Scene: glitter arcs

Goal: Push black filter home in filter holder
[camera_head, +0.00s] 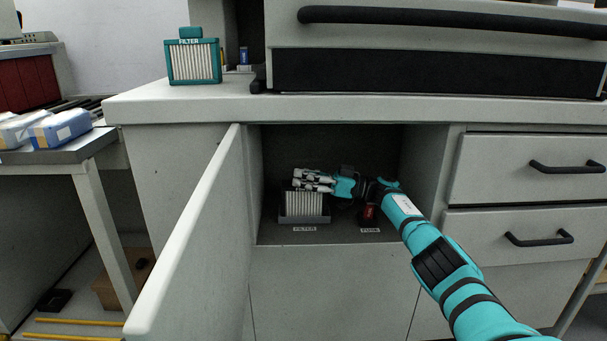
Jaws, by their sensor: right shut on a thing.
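The filter (304,203), with pale upright pleats, stands in the open cabinet compartment above a FILTER label. Its black frame is hard to make out against the dark interior. The low grey filter holder (304,219) is around its lower part. How deep the filter sits in it cannot be told. My right gripper (306,181) reaches in from the right and is shut on the filter at its top edge; the fingers hide that edge. My left gripper is not in view.
The cabinet door (190,240) stands open on the left. A dark and red part (369,212) sits right of the filter, below my arm. A teal-framed filter (194,61) stands on the worktop (300,109). Closed drawers (530,170) are at the right.

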